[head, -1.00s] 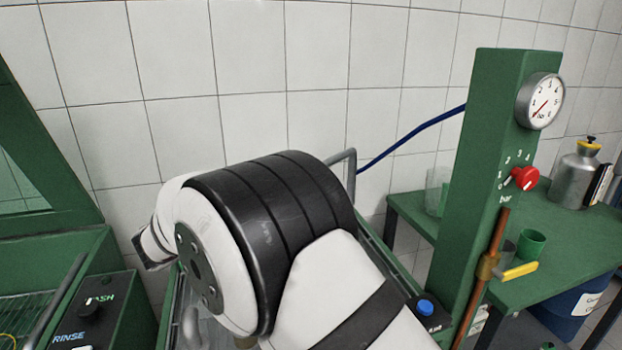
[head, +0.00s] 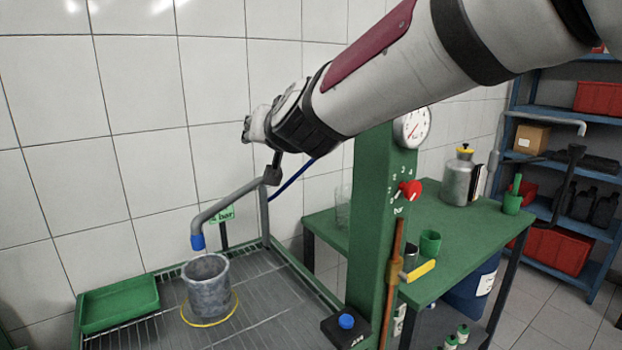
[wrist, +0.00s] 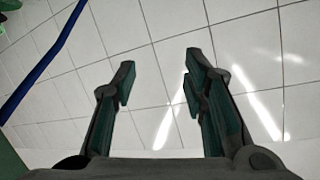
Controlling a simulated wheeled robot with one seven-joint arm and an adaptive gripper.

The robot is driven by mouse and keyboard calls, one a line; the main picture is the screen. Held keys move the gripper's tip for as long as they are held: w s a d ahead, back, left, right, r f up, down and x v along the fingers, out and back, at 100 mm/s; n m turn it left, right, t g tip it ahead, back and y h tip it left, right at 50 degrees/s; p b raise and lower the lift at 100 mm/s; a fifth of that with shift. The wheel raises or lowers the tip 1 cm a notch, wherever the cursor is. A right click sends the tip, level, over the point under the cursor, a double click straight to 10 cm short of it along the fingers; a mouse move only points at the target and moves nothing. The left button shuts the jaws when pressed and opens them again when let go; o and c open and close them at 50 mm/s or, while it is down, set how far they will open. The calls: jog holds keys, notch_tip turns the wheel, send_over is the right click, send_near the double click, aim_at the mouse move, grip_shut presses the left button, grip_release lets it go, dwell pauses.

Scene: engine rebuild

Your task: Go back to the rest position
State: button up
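My gripper (wrist: 157,85) shows in the wrist view with its two fingers well apart and nothing between them. The fingers are hard to make out there.
A grey cylinder (head: 206,286) stands inside a yellow ring (head: 186,319) on the grated sink, under a bent pipe (head: 230,203). A green tray (head: 118,304) lies left. A green post (head: 376,240) with gauge (head: 412,127) and a green table (head: 462,232) stand right.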

jog(key=s+d+f+g+h, duration=0.2)
jog(key=s+d+f, duration=0.3)
jog(key=s+d, duration=0.4)
jog(key=s+d+f+g+h+p, duration=0.1)
jog(key=s+d+f+g, duration=0.3)
jog(key=s+d, duration=0.5)
jog(key=s+d+f+m+g+h, duration=0.1)
jog(key=s+d+f, duration=0.5)
jog(key=s, duration=1.2)
jog(key=d+g+h, duration=0.1)
jog(key=d+g, duration=0.1)
jog(key=d, duration=0.2)
jog(key=shift+f+g+h, duration=0.2)
jog(key=shift+g+h, duration=0.1)
jog(key=shift+g, duration=0.1)
